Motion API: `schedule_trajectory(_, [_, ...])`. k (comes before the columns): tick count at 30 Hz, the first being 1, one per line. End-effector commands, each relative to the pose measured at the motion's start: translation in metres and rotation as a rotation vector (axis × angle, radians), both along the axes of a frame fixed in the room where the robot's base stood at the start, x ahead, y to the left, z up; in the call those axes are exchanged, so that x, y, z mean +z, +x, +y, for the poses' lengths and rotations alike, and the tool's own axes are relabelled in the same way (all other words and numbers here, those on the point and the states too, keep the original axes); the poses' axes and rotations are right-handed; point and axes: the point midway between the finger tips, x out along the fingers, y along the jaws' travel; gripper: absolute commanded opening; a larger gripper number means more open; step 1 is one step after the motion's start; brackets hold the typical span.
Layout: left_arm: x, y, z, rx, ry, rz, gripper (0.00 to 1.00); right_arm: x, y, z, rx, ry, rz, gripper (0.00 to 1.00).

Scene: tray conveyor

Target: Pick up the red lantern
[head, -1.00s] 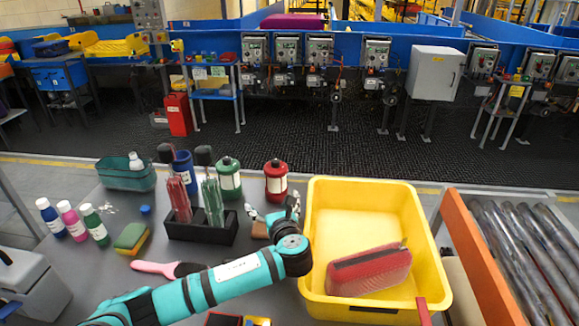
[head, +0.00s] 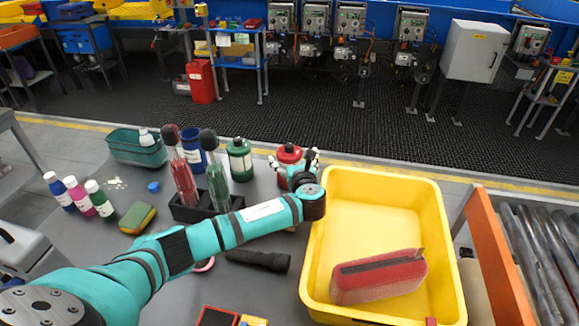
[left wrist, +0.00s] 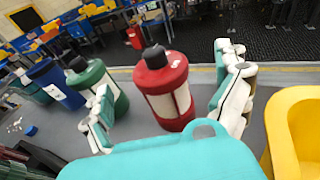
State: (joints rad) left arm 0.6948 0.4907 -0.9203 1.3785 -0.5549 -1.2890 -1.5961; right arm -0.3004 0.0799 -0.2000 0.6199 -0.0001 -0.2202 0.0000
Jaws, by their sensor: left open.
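The red lantern (head: 289,152) stands upright on the grey table, left of the yellow bin. It has a dark cap and pale side panels in the left wrist view (left wrist: 163,78). My left gripper (head: 293,163) is open at the lantern and partly hides its lower part in the head view. In the left wrist view the white fingers of my left gripper (left wrist: 166,85) are spread, one on each side of the lantern. I cannot tell whether they touch it. My right gripper is not in view.
A green lantern (head: 239,160) stands close on the left, with a blue cup (head: 187,152) and a black holder (head: 190,212) of tools beyond. The yellow bin (head: 345,190) holding a red pouch (head: 378,277) is close on the right. Rollers (head: 540,260) lie farther right.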

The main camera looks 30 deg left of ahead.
Motion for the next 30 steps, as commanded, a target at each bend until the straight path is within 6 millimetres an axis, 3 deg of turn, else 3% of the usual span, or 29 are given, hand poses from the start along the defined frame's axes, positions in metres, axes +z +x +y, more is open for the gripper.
schedule_trajectory(13, [-0.007, 0.037, 0.032, 0.001, 0.0, 0.0, 1.0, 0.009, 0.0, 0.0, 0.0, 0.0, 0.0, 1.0])
schedule_trajectory(23, [-0.009, 0.042, 0.036, -0.001, -0.001, 0.001, 1.0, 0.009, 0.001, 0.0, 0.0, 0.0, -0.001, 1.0])
schedule_trajectory(30, [-0.009, 0.042, 0.036, -0.001, -0.001, 0.001, 0.7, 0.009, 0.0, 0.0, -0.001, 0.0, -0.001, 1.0])
